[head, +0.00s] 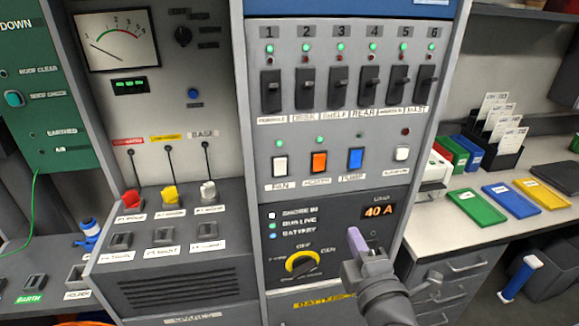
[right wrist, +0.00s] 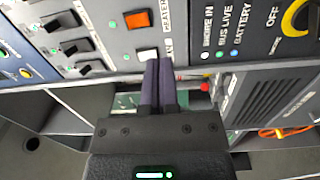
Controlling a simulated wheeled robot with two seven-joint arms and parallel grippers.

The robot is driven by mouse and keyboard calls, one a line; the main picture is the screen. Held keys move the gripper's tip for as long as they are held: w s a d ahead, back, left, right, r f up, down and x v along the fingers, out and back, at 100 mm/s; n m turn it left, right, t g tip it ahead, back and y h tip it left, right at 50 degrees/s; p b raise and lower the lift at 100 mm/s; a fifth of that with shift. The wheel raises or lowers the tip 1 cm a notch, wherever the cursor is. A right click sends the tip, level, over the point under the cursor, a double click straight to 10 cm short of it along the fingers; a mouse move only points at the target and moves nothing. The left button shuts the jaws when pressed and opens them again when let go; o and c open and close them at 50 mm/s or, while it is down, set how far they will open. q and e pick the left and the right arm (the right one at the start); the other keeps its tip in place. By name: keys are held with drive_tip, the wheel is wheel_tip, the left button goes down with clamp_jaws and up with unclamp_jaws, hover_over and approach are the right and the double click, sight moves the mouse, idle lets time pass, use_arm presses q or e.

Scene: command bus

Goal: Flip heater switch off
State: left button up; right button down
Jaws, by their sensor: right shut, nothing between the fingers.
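The heater switch is an orange rocker (head: 319,162) on the grey panel, between the white fan rocker (head: 280,166) and the blue pump rocker (head: 355,158). A small green lamp (head: 320,140) glows above it. My right gripper (head: 356,233) is shut and empty, below and to the right of the orange rocker, in front of the lower dark panel. The right wrist view shows the orange rocker (right wrist: 140,19) beyond the closed fingertips (right wrist: 159,62), with the white fan rocker (right wrist: 148,55) close beside the tips. I cannot tell whether the tips touch anything. My left gripper is out of view.
Several black breaker levers (head: 338,88) stand in a row above the rockers. A yellow-ringed rotary knob (head: 302,263) and a 40 A display (head: 380,211) are near my right gripper. A counter with colored trays (head: 510,201) is at the right.

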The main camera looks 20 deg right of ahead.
drive_tip(key=shift+n+t, duration=0.3)
drive_tip(key=shift+t, duration=0.3)
drive_tip(key=r, duration=0.2)
drive_tip(key=a+r, duration=0.1)
drive_tip(key=r, duration=0.1)
drive_tip(key=shift+a, duration=0.15)
drive_tip(key=shift+w, duration=0.1)
approach(321, 159)
drive_tip(key=p+x, duration=0.1)
drive_tip(key=x, duration=0.6)
drive_tip(key=shift+w, duration=0.25)
